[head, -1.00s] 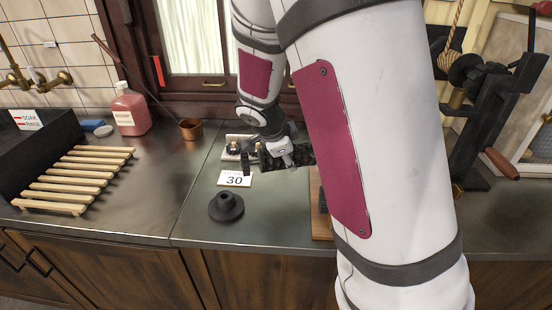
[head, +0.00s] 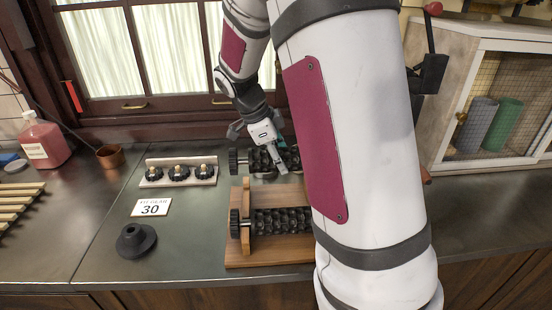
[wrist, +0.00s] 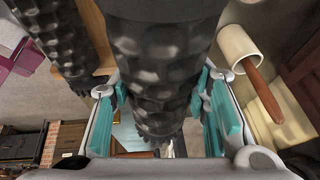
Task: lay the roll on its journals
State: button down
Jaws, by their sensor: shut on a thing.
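My gripper (head: 270,152) is shut on a dark, dimpled roll (head: 256,159) with a toothed gear at its left end. The roll is held roughly level behind the wooden stand (head: 247,258). In the wrist view the held roll (wrist: 155,60) runs between the teal finger pads. The stand carries another dark dimpled roll (head: 282,221), with a gear (head: 235,223) outside its left upright. My arm hides the right ends of both rolls and of the stand. I cannot make out the journals under the held roll.
A rack with three gears (head: 180,185) stands left of the held roll. A card marked 30 (head: 151,208) and a black stepped cone (head: 136,240) are in front of it. A mesh-fronted cabinet (head: 500,100) stands at the right. The counter between cone and stand is clear.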

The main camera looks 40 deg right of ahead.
aim_at(262, 156)
jog(key=shift+f+b, duration=2.75)
jog(key=shift+f, duration=1.95)
jog(key=c, duration=0.8)
grip_release()
jog(key=shift+f, duration=0.1)
jog(key=v, duration=1.1)
jog(key=shift+r, duration=0.3)
jog(key=shift+a+r, duration=0.1)
jog(key=shift+r, duration=0.15)
